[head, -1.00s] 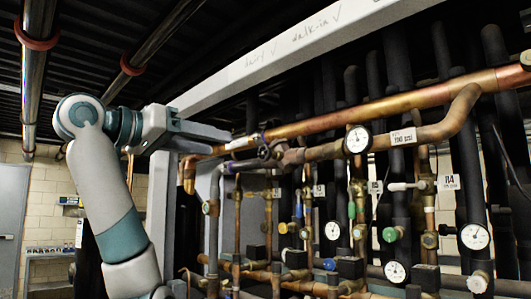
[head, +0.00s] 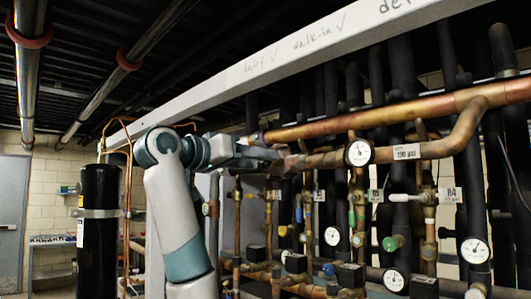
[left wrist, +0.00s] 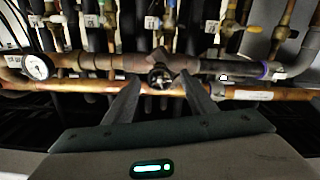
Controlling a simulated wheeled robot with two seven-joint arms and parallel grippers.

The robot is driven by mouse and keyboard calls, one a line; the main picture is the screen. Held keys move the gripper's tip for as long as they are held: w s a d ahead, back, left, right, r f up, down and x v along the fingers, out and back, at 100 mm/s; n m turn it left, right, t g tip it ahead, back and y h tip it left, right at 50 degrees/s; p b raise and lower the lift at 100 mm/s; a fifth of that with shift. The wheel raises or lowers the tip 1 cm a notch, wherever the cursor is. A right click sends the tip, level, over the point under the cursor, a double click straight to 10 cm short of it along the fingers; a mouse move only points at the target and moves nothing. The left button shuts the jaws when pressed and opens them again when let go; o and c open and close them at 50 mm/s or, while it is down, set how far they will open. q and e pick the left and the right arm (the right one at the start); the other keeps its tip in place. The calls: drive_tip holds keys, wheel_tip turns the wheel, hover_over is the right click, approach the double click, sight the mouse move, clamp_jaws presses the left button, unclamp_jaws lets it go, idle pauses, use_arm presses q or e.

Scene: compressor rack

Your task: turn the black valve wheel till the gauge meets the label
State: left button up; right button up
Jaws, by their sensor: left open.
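The black valve wheel (left wrist: 160,77) sits on the copper pipe in the left wrist view, between my left gripper's fingertips in the picture. In the head view my gripper hides it. My left gripper (head: 284,161) is open at the pipe; its two fingers also show in the left wrist view (left wrist: 161,88), with a gap on each side of the wheel. I cannot tell how deep the wheel sits between them. The round white gauge (head: 359,152) is right of the gripper; its needle is too small to read surely.
A long copper pipe (head: 400,112) runs just above the valve's pipe. Several other gauges, valves and black insulated pipes (head: 405,80) crowd behind and below. A white beam (head: 300,48) crosses overhead. A black cylinder (head: 99,215) stands at the left.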

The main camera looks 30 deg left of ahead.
use_arm(q)
drive_tip(key=shift+p+x, duration=0.45)
drive_tip(key=shift+x, duration=1.05)
use_arm(e)
drive_tip(key=shift+a+r, duration=0.1)
drive_tip(key=shift+r, duration=0.55)
use_arm(q)
drive_tip(key=c, duration=1)
drive_tip(key=shift+c, duration=0.2)
use_arm(e)
drive_tip(key=shift+f, duration=0.15)
use_arm(q)
drive_tip(key=shift+f+n+b, duration=0.15)
drive_tip(key=shift+n+b, duration=1.3)
drive_tip(key=shift+n, duration=0.35)
drive_tip(key=n+b, duration=0.2)
drive_tip(key=n, duration=0.1)
drive_tip(key=shift+a+n+b, duration=0.1)
drive_tip(key=shift+n+b, duration=0.5)
drive_tip(key=shift+n, duration=0.6)
use_arm(e)
drive_tip(key=w+a+f+t, duration=0.1)
drive_tip(key=w+a+f, duration=0.1)
drive_tip(key=w+f, duration=0.2)
drive_tip(key=shift+w+f+t, duration=0.15)
drive_tip(key=shift+w+t, duration=0.15)
drive_tip(key=shift+w, duration=0.55)
